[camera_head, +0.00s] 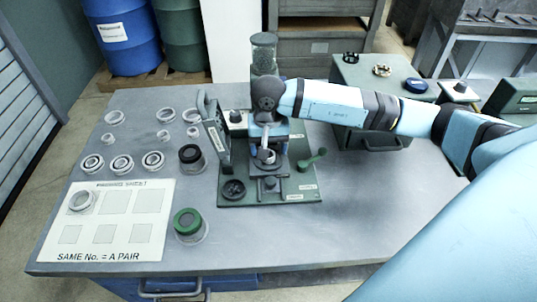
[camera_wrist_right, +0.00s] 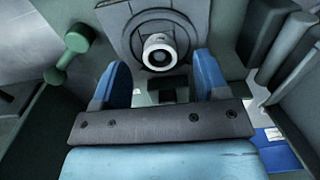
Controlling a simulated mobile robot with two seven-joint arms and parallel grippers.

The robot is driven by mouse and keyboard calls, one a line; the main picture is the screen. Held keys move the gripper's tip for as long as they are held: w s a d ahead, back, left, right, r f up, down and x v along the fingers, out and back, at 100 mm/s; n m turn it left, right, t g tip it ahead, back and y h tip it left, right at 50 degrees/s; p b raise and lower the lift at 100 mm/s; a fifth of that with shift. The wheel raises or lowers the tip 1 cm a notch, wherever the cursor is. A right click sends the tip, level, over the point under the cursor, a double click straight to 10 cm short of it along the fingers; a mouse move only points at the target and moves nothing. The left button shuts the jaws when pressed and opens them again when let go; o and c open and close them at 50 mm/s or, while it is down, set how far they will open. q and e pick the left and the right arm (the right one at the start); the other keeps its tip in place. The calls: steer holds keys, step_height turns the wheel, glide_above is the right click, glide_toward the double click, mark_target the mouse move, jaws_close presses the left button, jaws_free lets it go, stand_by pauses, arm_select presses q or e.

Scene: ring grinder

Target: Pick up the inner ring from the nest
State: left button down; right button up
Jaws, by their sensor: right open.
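The inner ring (camera_head: 266,157) is a small pale ring on the dark nest of the grinder; it also shows in the right wrist view (camera_wrist_right: 159,52) with a dark bore. The nest (camera_wrist_right: 136,22) is a grey block with a round seat around the ring. My right gripper (camera_head: 268,138) is over the grinder, pointing down at the nest. In the right wrist view its two blue fingers (camera_wrist_right: 160,72) are apart and empty, one towards each side of the ring, with the ring just ahead of them. My left gripper is not in view.
The grinder's green base (camera_head: 230,199) carries a green-knobbed lever (camera_head: 312,159) at right and a dark handwheel (camera_head: 233,189). Several loose rings (camera_head: 122,163) lie at left, above a pairing sheet (camera_head: 88,233) bearing one ring. Black-lidded (camera_head: 190,154) and green-lidded (camera_head: 188,222) jars stand nearby. The right tabletop is clear.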

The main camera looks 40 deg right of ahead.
step_height(320, 180, down, 2)
steer(key=shift+f, duration=0.15)
steer(key=c, duration=1)
steer(key=shift+c, duration=0.2)
